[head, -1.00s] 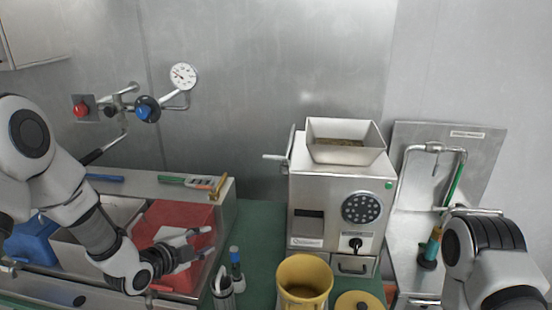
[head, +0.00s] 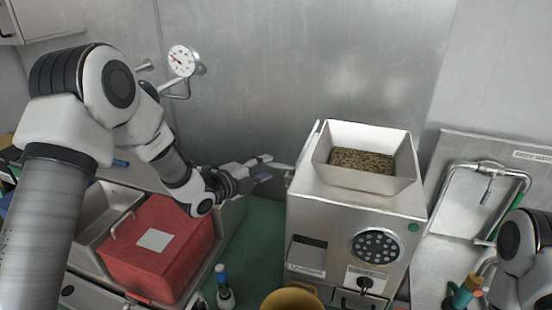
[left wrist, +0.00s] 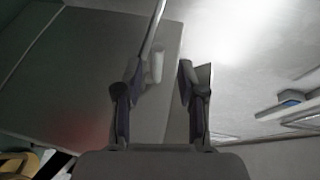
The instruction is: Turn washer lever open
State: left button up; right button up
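A silver lever with a cylindrical handle (head: 281,167) sticks out from the left side of the steel grinder (head: 350,215). My left gripper (head: 264,169) is beside the grinder, close to the handle's outer end. In the left wrist view, my left gripper (left wrist: 158,78) is open, with the pale handle (left wrist: 155,66) between its fingertips, nearer the left one. The thin lever arm (left wrist: 155,25) runs up from there. I cannot tell whether a finger touches the handle. My right gripper is out of view; only part of my right arm shows at the right edge.
The grinder's hopper (head: 362,161) holds beans. A red bin (head: 165,255) stands at the left, and a blue-capped bottle (head: 223,287) stands on the green counter (head: 248,240). A yellow container (head: 291,299) stands in front of the grinder. A pressure gauge (head: 181,61) is on the back wall.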

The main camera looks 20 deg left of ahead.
aim_at(273, 166)
pick_arm(q)
jog(key=p+x, duration=0.1)
jog(key=x, duration=0.4)
jog(key=shift+s+d+f, duration=0.1)
jog(key=shift+d+f, duration=0.05)
jog(key=shift+f, duration=0.05)
jog(key=shift+w+f, duration=0.15)
jog(key=shift+w, duration=0.05)
jog(key=shift+s+r, duration=0.2)
jog(key=shift+s, duration=0.15)
jog(key=shift+c, duration=0.9)
jog(key=shift+s+a, duration=0.15)
jog(key=shift+a, duration=0.1)
grip_shut()
jog(key=n+y+b, duration=0.1)
jog(key=y+b, duration=0.1)
jog(key=s+n+t+y+b, duration=0.1)
jog(key=n+y+b, duration=0.1)
jog(key=s+n+y+b, duration=0.1)
jog(key=y+b, duration=0.1)
jog(key=shift+d+r, duration=0.2)
jog(key=shift+d, duration=0.05)
jog(key=shift+w, duration=0.1)
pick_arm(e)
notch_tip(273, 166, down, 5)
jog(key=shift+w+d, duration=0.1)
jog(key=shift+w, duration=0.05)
